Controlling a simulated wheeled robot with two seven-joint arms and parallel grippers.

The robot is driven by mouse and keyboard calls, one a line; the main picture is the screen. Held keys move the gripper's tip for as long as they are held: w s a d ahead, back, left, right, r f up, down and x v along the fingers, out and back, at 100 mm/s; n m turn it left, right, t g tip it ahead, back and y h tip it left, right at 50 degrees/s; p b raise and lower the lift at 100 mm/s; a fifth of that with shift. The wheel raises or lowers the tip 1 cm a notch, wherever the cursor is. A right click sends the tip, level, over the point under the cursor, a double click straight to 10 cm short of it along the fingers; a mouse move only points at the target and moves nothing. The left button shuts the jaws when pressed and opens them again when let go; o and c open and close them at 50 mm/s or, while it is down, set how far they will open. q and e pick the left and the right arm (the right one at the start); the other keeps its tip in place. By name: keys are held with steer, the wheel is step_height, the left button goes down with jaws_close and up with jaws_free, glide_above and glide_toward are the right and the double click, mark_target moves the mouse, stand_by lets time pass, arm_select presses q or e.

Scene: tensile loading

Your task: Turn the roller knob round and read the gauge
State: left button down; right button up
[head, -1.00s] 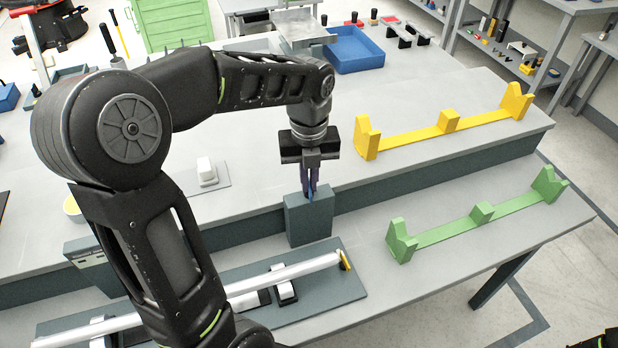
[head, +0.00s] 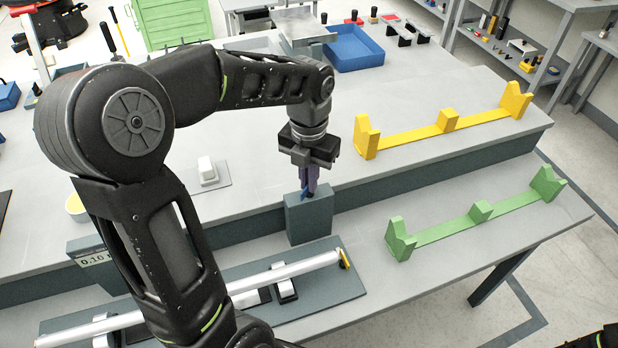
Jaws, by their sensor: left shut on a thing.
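My left gripper (head: 308,194) points straight down over a grey block (head: 308,222) at the front edge of the raised bench. It is shut on the roller knob, a small blue piece at the block's top; the fingers hide most of it. The gauge (head: 97,261) is a grey box at the left with a pale display. Its display shows "0.10" and then a character cut off by my left arm. A silver rod (head: 290,271) lies on a dark base plate (head: 345,287) in front, partly behind my arm. My right gripper is not in view.
A yellow holder (head: 408,138) lies on the raised bench, and a green holder (head: 445,230) on the lower front shelf. A white block (head: 207,170) on a plate and a blue tray (head: 357,50) stand further back.

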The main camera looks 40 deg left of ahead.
arm_select(q)
steer(key=shift+w+r, duration=0.1)
steer(key=c, duration=1.6)
jaws_free()
steer(key=shift+r+b, duration=0.5)
steer(key=shift+r, duration=3.35)
